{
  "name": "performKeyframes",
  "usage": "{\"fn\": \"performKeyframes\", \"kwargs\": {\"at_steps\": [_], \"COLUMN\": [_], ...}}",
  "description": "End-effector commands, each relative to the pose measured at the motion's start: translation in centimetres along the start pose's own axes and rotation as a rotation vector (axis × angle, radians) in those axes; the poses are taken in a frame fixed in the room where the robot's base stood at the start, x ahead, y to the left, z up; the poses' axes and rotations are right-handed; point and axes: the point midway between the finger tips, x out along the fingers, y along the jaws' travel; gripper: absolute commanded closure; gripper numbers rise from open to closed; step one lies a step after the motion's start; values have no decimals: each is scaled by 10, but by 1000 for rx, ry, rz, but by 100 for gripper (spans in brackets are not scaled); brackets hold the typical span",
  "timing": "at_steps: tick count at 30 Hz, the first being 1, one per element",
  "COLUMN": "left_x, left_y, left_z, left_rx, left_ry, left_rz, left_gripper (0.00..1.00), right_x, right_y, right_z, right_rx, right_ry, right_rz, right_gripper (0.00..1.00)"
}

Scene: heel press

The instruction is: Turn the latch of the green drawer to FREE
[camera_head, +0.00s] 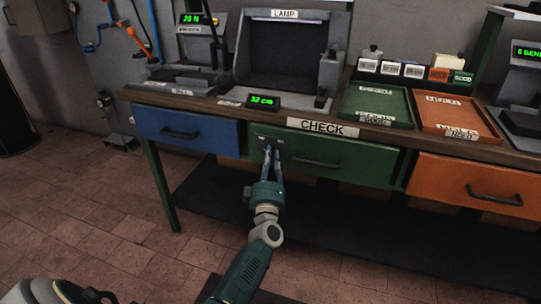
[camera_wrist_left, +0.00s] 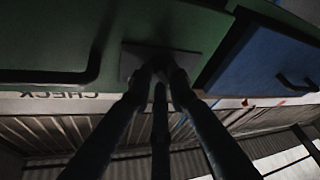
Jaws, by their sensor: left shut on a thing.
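The green drawer (camera_head: 345,167) is in the middle of the bench front and looks closed, with a dark bar handle (camera_head: 316,161). Its latch plate (camera_head: 262,139) is near the drawer's left end, with small pale marks too small to read. My left gripper (camera_head: 270,153) reaches up to the plate, its fingers shut on the latch. The left wrist view shows the green drawer (camera_wrist_left: 50,40) upside down, with the fingertips (camera_wrist_left: 160,66) together at the grey latch plate (camera_wrist_left: 190,60). The fingers hide the latch knob, so its setting cannot be told. My right gripper is not in view.
A blue drawer (camera_head: 186,132) is to the left and an orange drawer (camera_head: 478,187) to the right. A CHECK sign (camera_head: 322,128) is on the bench edge above. Green (camera_head: 377,106) and orange (camera_head: 457,115) trays lie on the bench top. The floor in front is clear.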

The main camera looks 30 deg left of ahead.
Motion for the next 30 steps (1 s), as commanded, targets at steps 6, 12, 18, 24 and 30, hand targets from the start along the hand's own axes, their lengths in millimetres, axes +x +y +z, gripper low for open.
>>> {"fn": "performKeyframes", "kwargs": {"at_steps": [6,12,18,24,30], "left_x": [4,4,4,3,2], "left_y": [4,4,4,2,1], "left_z": [-8,-8,-8,-6,-3], "left_rx": [-12,-11,-11,-10,-9], "left_ry": [16,17,17,12,7], "left_rz": [2,2,2,1,-1], "left_gripper": [100,100,64,64,64], "right_x": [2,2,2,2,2], "right_y": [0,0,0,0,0], "right_z": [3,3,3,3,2], "right_rx": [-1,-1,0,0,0], "right_ry": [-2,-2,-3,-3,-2], "right_rz": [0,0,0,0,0], "right_gripper": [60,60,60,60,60]}}
